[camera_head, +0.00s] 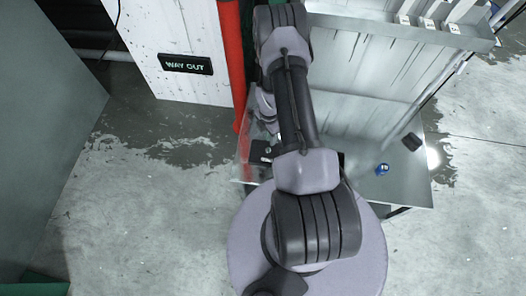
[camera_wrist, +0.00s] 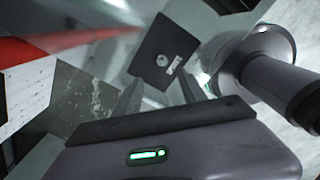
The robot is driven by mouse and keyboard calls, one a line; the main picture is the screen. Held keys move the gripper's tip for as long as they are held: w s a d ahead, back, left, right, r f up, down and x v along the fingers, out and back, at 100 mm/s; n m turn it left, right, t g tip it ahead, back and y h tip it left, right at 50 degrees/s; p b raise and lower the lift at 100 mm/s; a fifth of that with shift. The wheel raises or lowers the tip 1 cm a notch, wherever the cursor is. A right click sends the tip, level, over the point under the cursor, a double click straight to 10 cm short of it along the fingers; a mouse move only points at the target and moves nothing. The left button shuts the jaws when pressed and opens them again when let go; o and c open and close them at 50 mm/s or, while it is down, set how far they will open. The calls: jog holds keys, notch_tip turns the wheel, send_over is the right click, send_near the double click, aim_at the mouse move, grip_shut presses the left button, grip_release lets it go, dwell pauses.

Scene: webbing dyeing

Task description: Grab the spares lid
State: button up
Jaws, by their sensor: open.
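A dark square lid (camera_wrist: 155,42) with a pale round knob and a small white label shows in the wrist view, just beyond my fingertips. I take it to be the spares lid. In the head view a dark piece with a pale mark (camera_head: 260,151), likely the same lid, lies at the left of the metal table, partly hidden by my arm. My gripper (camera_wrist: 157,80) is open, its two fingers apart and pointing toward the lid's near edge. Nothing shows between the fingers. I cannot tell the exact gap between fingertips and lid.
On the metal table (camera_head: 405,190) are a small blue object (camera_head: 382,169) and a dark block (camera_head: 412,141) to the right. A red post (camera_head: 232,60) stands close at left. A white panel with a "WAY OUT" sign (camera_head: 186,65) is behind. Open floor lies at lower left.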

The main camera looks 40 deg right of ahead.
jog(key=b, duration=0.2)
send_over(268, 150)
jog(key=f, duration=0.6)
jog(key=shift+w+d, duration=0.1)
jog(key=shift+w, duration=0.2)
jog(key=f+b, duration=0.2)
jog(key=f, duration=0.3)
jog(key=shift+s+f+b, duration=0.2)
jog(key=shift+s+b, duration=0.1)
jog(key=shift+b, duration=0.1)
jog(key=shift+r, duration=0.15)
jog(key=shift+c, duration=0.4)
grip_shut()
